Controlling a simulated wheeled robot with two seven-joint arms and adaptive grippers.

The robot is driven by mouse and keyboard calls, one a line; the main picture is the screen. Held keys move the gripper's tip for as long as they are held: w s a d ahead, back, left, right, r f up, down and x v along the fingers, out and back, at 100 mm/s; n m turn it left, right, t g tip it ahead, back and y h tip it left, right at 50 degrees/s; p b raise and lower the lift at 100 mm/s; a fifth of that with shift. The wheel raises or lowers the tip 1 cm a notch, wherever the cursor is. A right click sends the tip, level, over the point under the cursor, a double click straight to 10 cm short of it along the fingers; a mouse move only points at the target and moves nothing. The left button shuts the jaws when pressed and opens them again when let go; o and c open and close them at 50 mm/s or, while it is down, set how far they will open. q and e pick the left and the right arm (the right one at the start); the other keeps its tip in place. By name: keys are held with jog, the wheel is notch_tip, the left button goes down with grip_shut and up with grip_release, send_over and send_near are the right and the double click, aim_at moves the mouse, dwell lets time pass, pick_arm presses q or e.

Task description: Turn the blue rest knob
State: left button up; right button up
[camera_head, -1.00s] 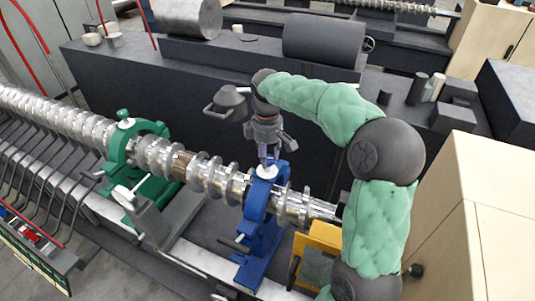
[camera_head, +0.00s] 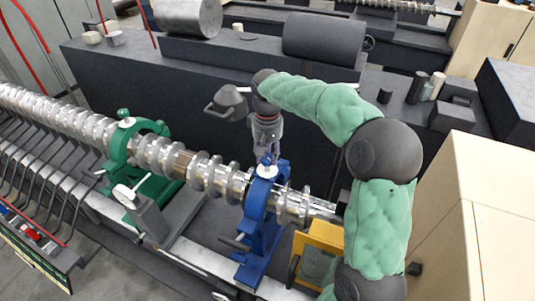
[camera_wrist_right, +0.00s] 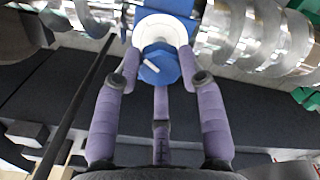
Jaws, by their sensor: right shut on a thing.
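The blue rest (camera_head: 257,222) stands around the silver screw shaft (camera_head: 213,176), right of the green rest. Its blue knob (camera_wrist_right: 160,64) sits on a white disc (camera_wrist_right: 166,30) in the right wrist view. In the head view the white disc (camera_head: 266,171) shows on top of the blue rest. My right gripper (camera_head: 268,158) reaches down onto the knob from above. In the wrist view its purple fingers (camera_wrist_right: 160,78) close around the knob, shut on it. My left gripper is not in view.
A green rest (camera_head: 125,145) holds the shaft to the left. A yellow block (camera_head: 318,245) stands right of the blue rest, close to my right arm. A long dark machine bed (camera_head: 180,95) runs behind. Beige cabinets (camera_head: 475,215) stand at the right.

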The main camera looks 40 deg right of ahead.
aim_at(267, 156)
jog(key=shift+r+m, duration=0.1)
jog(key=shift+m, duration=1)
jog(key=shift+d, duration=0.1)
jog(key=shift+w, duration=0.1)
jog(key=o, duration=1.1)
jog(key=shift+o, duration=0.2)
notch_tip(267, 156, up, 12)
